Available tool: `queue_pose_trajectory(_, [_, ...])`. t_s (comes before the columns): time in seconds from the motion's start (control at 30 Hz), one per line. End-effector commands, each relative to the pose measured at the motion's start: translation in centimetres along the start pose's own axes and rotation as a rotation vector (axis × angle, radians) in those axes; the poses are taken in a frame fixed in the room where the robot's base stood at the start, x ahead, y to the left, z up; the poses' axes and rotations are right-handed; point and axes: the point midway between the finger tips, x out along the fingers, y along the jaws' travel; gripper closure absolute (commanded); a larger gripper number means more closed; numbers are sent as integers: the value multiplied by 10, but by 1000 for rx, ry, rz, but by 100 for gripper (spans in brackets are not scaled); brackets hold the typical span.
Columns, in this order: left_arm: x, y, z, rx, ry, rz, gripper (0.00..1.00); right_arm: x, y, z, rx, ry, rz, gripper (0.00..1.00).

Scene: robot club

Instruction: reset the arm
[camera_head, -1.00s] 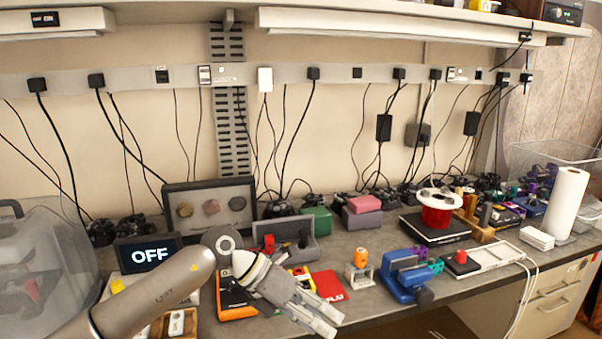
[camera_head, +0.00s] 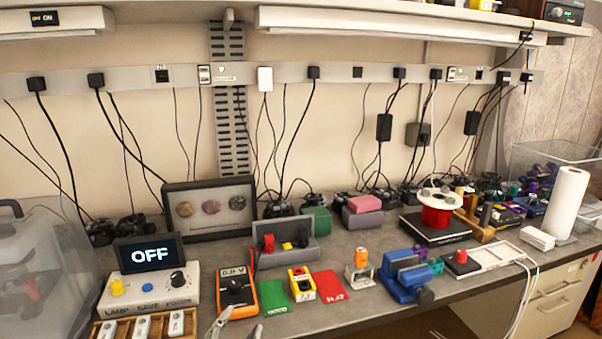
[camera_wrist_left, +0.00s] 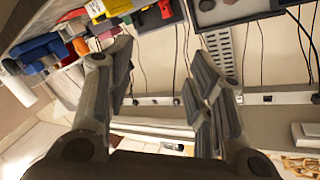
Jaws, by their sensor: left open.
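My left gripper (camera_head: 237,328) shows only as two grey fingertips at the bottom edge of the head view, in front of the workbench. The rest of that arm is out of the head view. In the left wrist view the left gripper (camera_wrist_left: 162,70) has its two fingers spread apart, with nothing between them. My right gripper is in neither view.
The workbench (camera_head: 349,252) holds a box with an OFF screen (camera_head: 150,254), an orange multimeter (camera_head: 236,291), green and red cards, a blue vise (camera_head: 405,277) and a red spool (camera_head: 436,214). A wooden tray (camera_head: 158,325) is near the left gripper.

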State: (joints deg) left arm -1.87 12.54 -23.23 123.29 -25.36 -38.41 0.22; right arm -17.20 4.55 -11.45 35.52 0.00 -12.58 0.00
Motion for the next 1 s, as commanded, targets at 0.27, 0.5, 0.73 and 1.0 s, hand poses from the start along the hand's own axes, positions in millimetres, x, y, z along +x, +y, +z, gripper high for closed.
queue_pose_trajectory(0.27, [-117, 40, 148, -290, -625, 154, 51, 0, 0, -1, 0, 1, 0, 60])
queue_pose_trajectory(0.5, [-212, 68, 195, -407, -955, 274, 51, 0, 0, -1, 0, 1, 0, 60])
queue_pose_trajectory(0.73, [-262, 89, 221, -456, -1134, 350, 51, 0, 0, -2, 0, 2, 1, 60])
queue_pose_trajectory(1.0, [-243, 126, 277, -450, -1158, 362, 51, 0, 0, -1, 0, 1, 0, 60])
